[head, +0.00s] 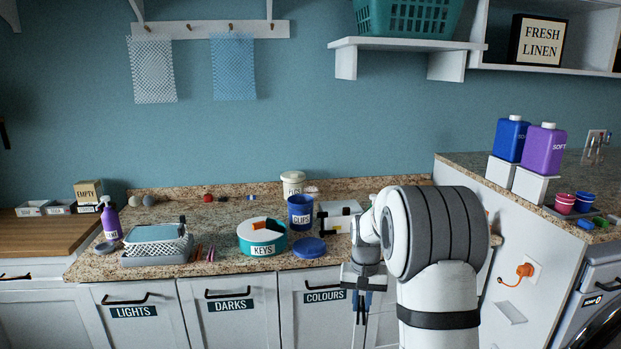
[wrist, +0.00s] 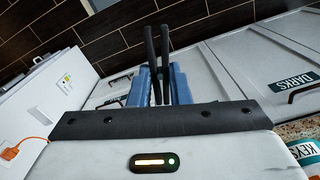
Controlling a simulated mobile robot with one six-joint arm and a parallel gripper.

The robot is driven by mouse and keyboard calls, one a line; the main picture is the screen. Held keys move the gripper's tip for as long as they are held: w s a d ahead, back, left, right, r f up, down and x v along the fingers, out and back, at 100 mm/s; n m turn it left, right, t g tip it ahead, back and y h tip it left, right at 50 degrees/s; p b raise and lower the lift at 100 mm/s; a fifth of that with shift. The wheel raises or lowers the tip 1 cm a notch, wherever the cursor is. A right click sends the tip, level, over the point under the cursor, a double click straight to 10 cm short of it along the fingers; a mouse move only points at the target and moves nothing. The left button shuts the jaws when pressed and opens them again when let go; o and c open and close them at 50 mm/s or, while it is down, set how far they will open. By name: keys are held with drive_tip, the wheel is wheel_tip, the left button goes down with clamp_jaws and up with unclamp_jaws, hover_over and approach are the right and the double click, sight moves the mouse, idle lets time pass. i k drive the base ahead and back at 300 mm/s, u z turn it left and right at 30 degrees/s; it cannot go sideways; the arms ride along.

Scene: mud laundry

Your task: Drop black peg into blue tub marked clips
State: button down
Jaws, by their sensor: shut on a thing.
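The blue tub marked CLIPS (head: 300,218) stands upright on the speckled counter, right of the KEYS tub. Its top looks open, but I cannot see inside. My gripper (head: 361,305) is in front of the counter and below its top, to the right of and nearer than the tub. In the wrist view my gripper (wrist: 160,88) has its blue fingers closed around the black peg (wrist: 152,65), which shows as two dark, narrow prongs pointing away from my wrist. The peg is apart from the tub. The tub is not in the wrist view.
A round blue lid (head: 308,248) lies before the tub. The teal KEYS tub (head: 262,238) is left of it, a white lidded canister (head: 293,183) behind, and a white box (head: 340,215) right. Cabinet doors (head: 230,320) front the counter.

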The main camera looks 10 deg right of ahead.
sight(305, 226)
drive_tip(key=z, duration=0.1)
drive_tip(key=i, duration=1)
drive_tip(key=u, duration=0.05)
